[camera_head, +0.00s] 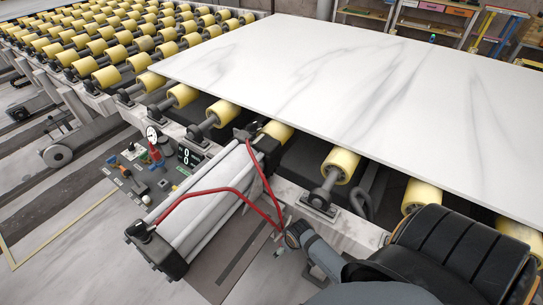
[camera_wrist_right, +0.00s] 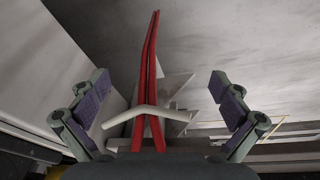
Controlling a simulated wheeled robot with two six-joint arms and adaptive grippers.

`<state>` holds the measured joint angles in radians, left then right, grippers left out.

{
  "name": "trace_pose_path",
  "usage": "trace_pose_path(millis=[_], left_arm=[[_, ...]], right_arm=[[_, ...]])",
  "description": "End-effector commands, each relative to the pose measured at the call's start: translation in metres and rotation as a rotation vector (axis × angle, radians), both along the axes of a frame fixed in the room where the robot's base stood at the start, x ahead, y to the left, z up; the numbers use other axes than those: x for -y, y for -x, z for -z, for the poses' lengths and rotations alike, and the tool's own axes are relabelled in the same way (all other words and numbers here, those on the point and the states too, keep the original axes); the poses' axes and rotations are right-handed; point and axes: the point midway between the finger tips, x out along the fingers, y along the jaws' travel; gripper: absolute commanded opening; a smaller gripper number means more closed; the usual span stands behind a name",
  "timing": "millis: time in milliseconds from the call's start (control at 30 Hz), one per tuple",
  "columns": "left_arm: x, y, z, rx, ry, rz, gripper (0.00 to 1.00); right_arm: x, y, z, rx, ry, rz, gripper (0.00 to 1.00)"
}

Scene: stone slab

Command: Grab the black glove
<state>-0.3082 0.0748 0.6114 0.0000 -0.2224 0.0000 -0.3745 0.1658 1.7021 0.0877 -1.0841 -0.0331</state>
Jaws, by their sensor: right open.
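I cannot make out a black glove for certain in either view. In the wrist view my right gripper (camera_wrist_right: 162,100) is open, its two purple-padded fingers spread wide with nothing gripped. Red hoses (camera_wrist_right: 152,70) and a pale bent bar (camera_wrist_right: 150,115) show in the gap between the fingers. I cannot tell how far beyond the fingertips they are. In the head view my right arm comes in from the bottom right, and its end is close to the red hose at the front of the machine. My left gripper is not in view.
A large white stone slab (camera_head: 350,85) lies on a conveyor with yellow rollers (camera_head: 107,77). A silver cylinder with a looping red hose (camera_head: 208,191) stands at the front edge. A gauge (camera_head: 152,132) and valves stand left of it. Shelves (camera_head: 430,20) stand behind.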

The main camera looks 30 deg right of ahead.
Motion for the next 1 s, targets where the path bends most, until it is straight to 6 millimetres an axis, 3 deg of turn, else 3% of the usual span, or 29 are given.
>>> trace_pose_path(millis=[267,300,367,567,800,900,1000], left_arm=[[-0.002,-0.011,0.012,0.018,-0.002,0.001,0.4],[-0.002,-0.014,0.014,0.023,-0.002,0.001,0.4],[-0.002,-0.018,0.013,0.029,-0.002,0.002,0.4],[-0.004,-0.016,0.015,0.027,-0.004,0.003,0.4],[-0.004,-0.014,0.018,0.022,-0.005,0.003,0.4],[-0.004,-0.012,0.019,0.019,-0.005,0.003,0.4],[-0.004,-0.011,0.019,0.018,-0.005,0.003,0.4]], right_arm=[[-0.013,-0.033,-0.09,0.046,-0.01,-0.069,1.0],[-0.012,-0.046,-0.109,0.058,-0.011,-0.099,1.0],[-0.007,-0.063,-0.123,0.058,-0.017,-0.135,1.0],[0.022,-0.123,-0.16,0.063,-0.036,-0.219,1.0],[0.074,-0.189,-0.241,0.093,-0.067,-0.295,1.0],[0.094,-0.206,-0.279,0.113,-0.085,-0.316,1.0],[0.107,-0.215,-0.302,0.128,-0.103,-0.323,1.0]])
